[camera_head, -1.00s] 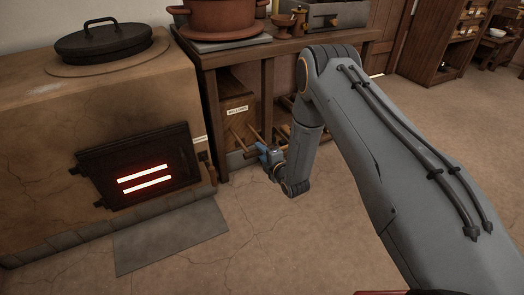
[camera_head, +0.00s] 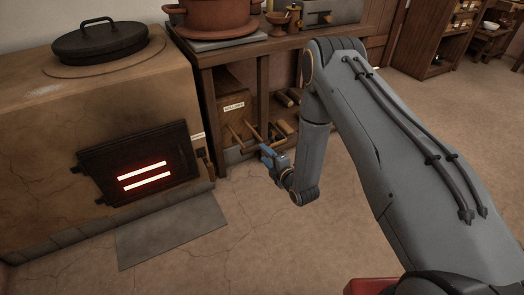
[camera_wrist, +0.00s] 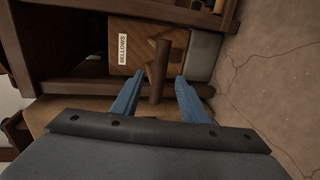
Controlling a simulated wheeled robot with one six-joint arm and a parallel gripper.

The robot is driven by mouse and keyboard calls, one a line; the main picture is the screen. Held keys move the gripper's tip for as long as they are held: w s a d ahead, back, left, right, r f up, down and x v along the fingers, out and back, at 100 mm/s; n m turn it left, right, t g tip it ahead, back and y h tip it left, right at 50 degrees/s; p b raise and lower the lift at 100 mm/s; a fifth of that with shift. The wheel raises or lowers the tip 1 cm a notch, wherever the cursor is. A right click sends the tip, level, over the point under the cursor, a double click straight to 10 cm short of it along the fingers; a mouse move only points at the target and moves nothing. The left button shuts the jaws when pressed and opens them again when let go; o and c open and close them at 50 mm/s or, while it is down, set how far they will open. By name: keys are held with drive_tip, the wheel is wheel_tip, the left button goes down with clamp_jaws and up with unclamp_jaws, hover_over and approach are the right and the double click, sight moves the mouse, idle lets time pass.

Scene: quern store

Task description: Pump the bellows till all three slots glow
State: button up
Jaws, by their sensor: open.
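The stove's dark door (camera_head: 113,169) has two bright glowing slots (camera_head: 144,176); no third glow shows. The wooden bellows (camera_head: 232,90), labelled BELLOWS, sits under the bench right of the stove. It also shows in the wrist view (camera_wrist: 137,57). A wooden handle (camera_wrist: 160,68) sticks out from the bellows towards me. My gripper (camera_head: 266,153), with blue fingers, is at the handle, low over the floor. In the wrist view my gripper (camera_wrist: 159,76) is open, with the handle's near end between the fingers. Whether a finger touches it, I cannot tell.
Bench posts (camera_head: 262,90) stand close to the bellows. A grey slab (camera_head: 172,230) lies before the stove. The floor in front is clear.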

drive_tip(key=shift+s, duration=0.1)
drive_tip(key=shift+d, duration=0.1)
drive_tip(key=c, duration=0.6)
drive_tip(key=shift+d+m, duration=0.15)
drive_tip(key=shift+m, duration=0.55)
drive_tip(key=c, duration=0.4)
drive_tip(key=m, duration=0.1)
drive_tip(key=d+m+b, duration=0.1)
drive_tip(key=m, duration=0.1)
drive_tip(key=s+m, duration=0.1)
drive_tip(key=m, duration=0.1)
drive_tip(key=shift+d+b, duration=0.3)
drive_tip(key=shift+b, duration=0.1)
clamp_jaws()
drive_tip(key=s+d+r+m+b, duration=0.1)
drive_tip(key=s+d+m+b, duration=0.25)
drive_tip(key=m, duration=1.15)
drive_tip(key=s+d+r+m+b, duration=0.1)
drive_tip(key=s+d+m+b, duration=0.25)
drive_tip(key=m, duration=1.15)
drive_tip(key=b+x, duration=0.7)
drive_tip(key=x, duration=0.7)
drive_tip(key=shift+w+a+r+b, duration=0.2)
drive_tip(key=shift+w+r+b, duration=0.05)
drive_tip(key=shift+b, duration=0.05)
